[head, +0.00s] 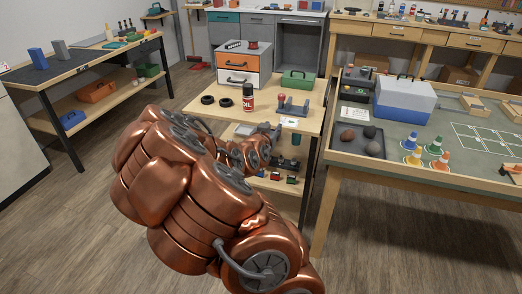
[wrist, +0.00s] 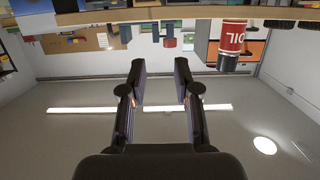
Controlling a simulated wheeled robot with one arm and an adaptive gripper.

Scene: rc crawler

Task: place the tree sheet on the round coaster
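My gripper (wrist: 160,64) shows in the wrist view with its two dark fingers apart and nothing between them. That view is upside down, with the ceiling at the bottom. I cannot make out the tree sheet or the round coaster for certain. A small white sheet (head: 289,122) lies on the middle wooden bench, and another pale sheet (head: 355,113) is at the left end of the right table. Their prints are too small to read.
The middle bench (head: 312,103) holds a red-and-white oil can (head: 248,98), black tyres (head: 208,100), a green box (head: 297,79) and a drawer unit (head: 238,77). The right table holds a blue-and-white cooler (head: 403,100), a tray of stones (head: 342,138) and several cones (head: 411,158). Floor between benches is clear.

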